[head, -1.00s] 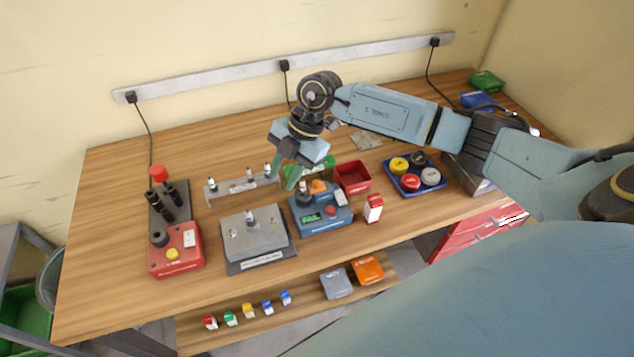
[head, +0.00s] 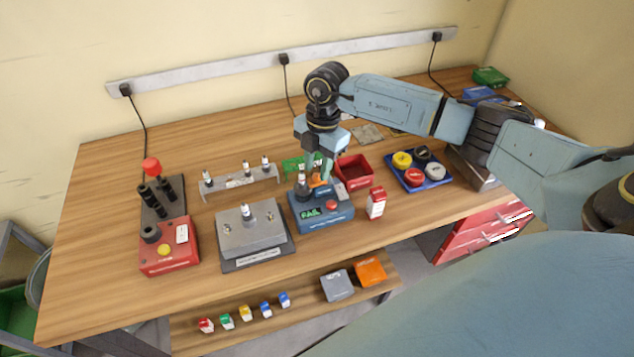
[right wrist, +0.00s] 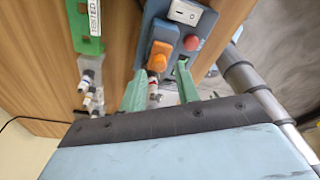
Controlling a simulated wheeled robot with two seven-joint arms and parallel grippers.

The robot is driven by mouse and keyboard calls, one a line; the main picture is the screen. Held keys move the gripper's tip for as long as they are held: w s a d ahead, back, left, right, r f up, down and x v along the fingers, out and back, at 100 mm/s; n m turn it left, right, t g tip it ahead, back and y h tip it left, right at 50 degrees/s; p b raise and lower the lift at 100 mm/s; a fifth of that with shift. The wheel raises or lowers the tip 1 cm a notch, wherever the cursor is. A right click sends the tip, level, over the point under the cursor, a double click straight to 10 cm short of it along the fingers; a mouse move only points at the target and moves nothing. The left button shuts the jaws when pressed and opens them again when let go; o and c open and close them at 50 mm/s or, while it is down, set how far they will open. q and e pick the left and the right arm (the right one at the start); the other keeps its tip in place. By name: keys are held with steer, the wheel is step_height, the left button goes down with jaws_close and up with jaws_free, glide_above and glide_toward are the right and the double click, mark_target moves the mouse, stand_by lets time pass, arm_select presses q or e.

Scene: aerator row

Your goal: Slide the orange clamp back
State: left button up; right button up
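The orange clamp (head: 318,182) sits on top of the blue test box (head: 325,216), whose display reads FAIL; my gripper partly covers it in the head view. An aerator (head: 302,186) stands at the box's left. My right gripper (head: 318,172) points down over the clamp. In the right wrist view its green fingers (right wrist: 159,75) are open, one on each side of the orange clamp (right wrist: 161,54), with nothing visibly gripped. A metal-tipped aerator also shows below the clamp there (right wrist: 154,85). My left gripper is not in view.
A red bin (head: 354,172) and a red-white carton (head: 376,203) stand right of the box. A grey fixture (head: 250,232) is to its left. A green tray (head: 293,166) and a metal rack (head: 240,182) lie behind. The front table strip is clear.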

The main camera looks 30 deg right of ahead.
steer(key=shift+f+b, duration=0.4)
steer(key=shift+f, duration=0.6)
steer(key=shift+r+p, duration=0.15)
steer(key=shift+p, duration=0.15)
steer(key=shift+c, duration=0.4)
steer(key=c, duration=0.6)
steer(key=shift+o, duration=0.2)
